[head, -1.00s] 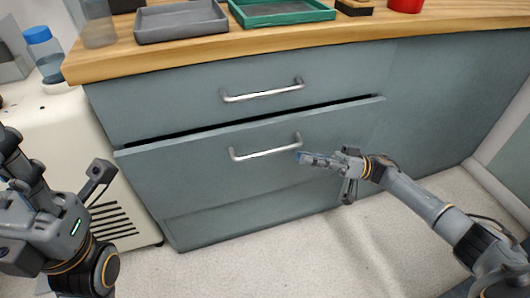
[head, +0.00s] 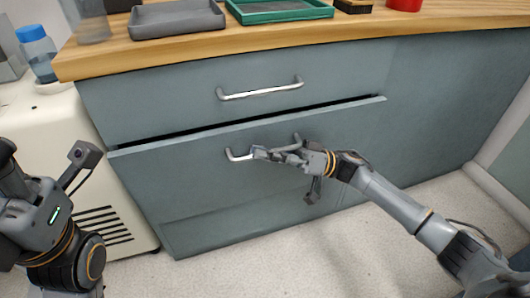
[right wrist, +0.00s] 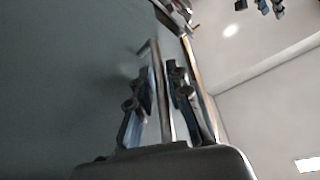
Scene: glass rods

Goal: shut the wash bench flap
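The wash bench flap (head: 190,186) is the lower grey-blue front panel. Its top edge stands slightly out from the bench, leaving a dark gap that narrows toward the right. A silver bar handle (head: 236,156) is on the flap, its middle partly hidden by my right gripper (head: 268,153). In the right wrist view the handle bar (right wrist: 161,85) runs between the two separated fingers (right wrist: 163,92), and I cannot tell whether either finger touches it. My left gripper (head: 12,165) is at the left edge, away from the flap, with its fingers mostly cut off.
A closed upper drawer (head: 180,103) with its own handle sits above the flap. The wooden top (head: 110,58) bears a grey tray (head: 177,23) and a green tray (head: 280,17). A cream cabinet (head: 40,125) stands at the left. The floor in front is clear.

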